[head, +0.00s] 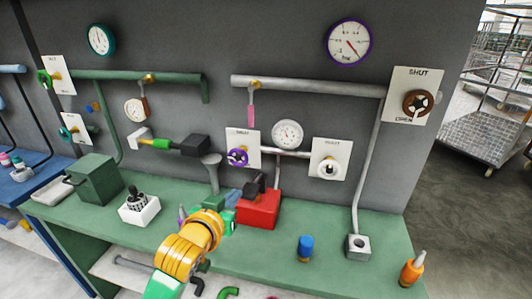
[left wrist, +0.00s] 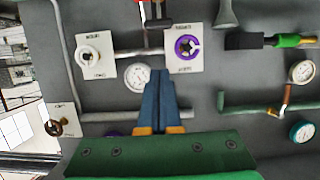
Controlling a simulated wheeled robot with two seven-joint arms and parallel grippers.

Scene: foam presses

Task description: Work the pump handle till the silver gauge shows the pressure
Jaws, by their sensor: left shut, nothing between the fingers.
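The silver gauge (head: 287,134) is a white round dial on the grey wall, between two white valve plates. It also shows in the left wrist view (left wrist: 137,76), where the picture is turned over. The red pump (head: 258,211) stands on the green bench below it, with a dark part, seemingly the handle (head: 256,186), on top. My left gripper (head: 233,198) is just left of the pump. Its blue fingers (left wrist: 156,85) are shut and empty, and they appear apart from the handle. The gauge's needle is too small to read exactly. My right gripper is not in view.
A purple valve (head: 237,157) and a white valve (head: 329,168) flank the gauge. A white holder (head: 139,209) and a green box (head: 96,180) stand left on the bench. A blue cylinder (head: 305,248) and an orange bottle (head: 413,268) stand right. The bench has free room between.

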